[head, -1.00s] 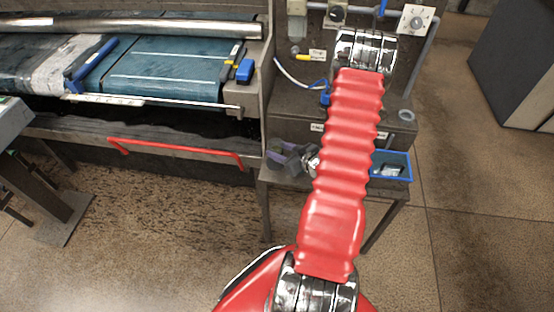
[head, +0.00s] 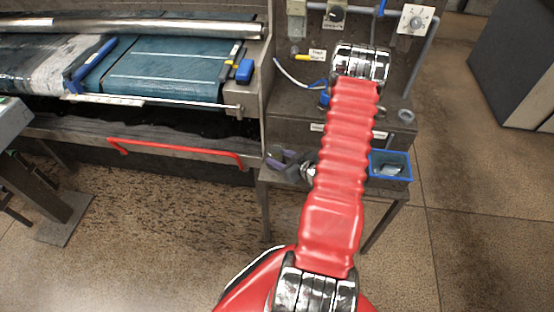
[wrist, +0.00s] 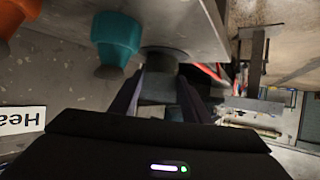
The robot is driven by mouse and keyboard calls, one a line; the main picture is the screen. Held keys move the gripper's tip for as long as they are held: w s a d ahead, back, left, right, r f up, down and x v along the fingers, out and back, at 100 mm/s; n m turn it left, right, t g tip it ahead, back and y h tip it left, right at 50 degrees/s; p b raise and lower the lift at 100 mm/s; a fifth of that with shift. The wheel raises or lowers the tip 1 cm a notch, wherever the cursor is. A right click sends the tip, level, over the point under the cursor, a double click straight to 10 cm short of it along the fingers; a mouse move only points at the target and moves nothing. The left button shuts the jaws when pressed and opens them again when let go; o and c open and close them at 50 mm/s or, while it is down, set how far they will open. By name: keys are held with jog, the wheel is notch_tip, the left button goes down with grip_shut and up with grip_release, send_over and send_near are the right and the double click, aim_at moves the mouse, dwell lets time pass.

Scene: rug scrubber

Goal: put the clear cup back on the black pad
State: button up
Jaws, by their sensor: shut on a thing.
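My gripper (wrist: 160,98) is in the lower middle of the wrist view, its two dark fingers closed on the sides of a grey, dim piece, the clear cup (wrist: 154,86). Its outline is hard to make out. Just beyond it is a dark round piece, apparently the black pad (wrist: 166,57), against a pale grey surface. I cannot tell whether cup and pad touch. In the head view my gripper (head: 284,160) shows left of my red arm, by the front of the console; the cup is not clear there.
In the head view a blue-rimmed bin (head: 390,166) sits right of my arm. A red bar (head: 175,149) crosses the machine's front at left.

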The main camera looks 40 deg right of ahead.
jog(key=o, duration=1.2)
jog(key=v, duration=1.2)
jog(key=shift+w, duration=0.1)
